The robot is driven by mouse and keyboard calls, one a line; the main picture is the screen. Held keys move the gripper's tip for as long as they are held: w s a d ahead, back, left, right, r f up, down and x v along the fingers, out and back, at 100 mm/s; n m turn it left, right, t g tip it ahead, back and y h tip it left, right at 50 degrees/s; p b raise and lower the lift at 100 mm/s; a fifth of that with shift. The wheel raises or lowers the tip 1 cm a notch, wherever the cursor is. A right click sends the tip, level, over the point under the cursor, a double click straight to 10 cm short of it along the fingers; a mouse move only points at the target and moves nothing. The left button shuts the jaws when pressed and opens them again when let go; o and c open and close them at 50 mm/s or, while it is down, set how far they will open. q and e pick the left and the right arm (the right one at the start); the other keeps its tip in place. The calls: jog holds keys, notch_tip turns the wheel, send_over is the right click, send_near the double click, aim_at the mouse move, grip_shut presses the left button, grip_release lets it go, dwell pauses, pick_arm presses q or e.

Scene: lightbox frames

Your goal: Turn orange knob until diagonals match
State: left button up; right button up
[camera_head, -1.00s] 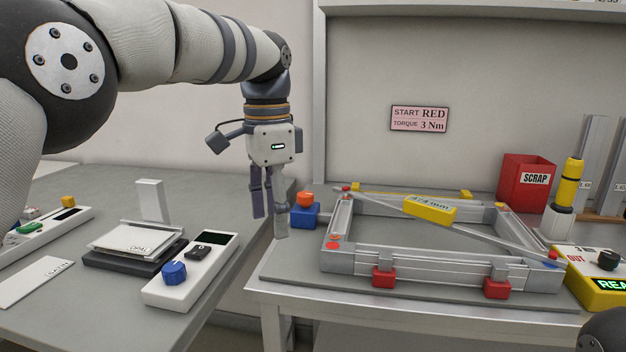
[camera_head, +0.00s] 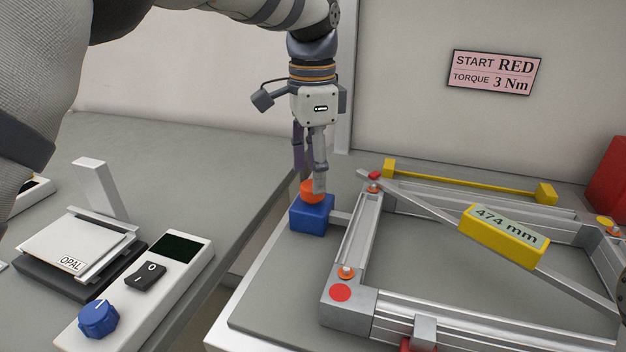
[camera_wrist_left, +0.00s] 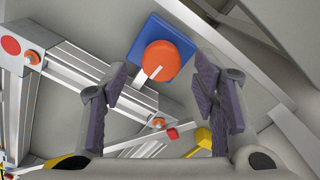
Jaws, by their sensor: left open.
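The orange knob (camera_head: 312,190) sits on top of a blue block (camera_head: 312,214) at the left side of the metal frame (camera_head: 352,262). In the left wrist view the knob (camera_wrist_left: 161,61) has a white pointer line and shows between and just beyond the fingers. My left gripper (camera_head: 309,184) points down at the knob and is open around or just above it; contact cannot be told. It also shows in the left wrist view (camera_wrist_left: 168,100). A yellow gauge (camera_head: 503,238) reading 474 mm lies on a bar across the frame's diagonal. My right gripper is not in view.
A pink sign (camera_head: 495,72) reads START RED, TORQUE 3 Nm. A yellow bar (camera_head: 465,181) lies behind the frame. A white control box (camera_head: 165,290) with a blue knob (camera_head: 98,318) and a scale marked OPAL (camera_head: 75,245) stand on the left table.

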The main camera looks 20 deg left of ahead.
pick_arm(q)
notch_tip(320, 180, down, 3)
jog(key=shift+w+f, duration=0.1)
jog(key=shift+f, duration=0.1)
jog(key=shift+c, duration=0.5)
jog(key=c, duration=1.1)
jog(key=shift+o, duration=0.2)
jog(key=shift+r+n, duration=0.1)
jog(key=shift+n, duration=0.2)
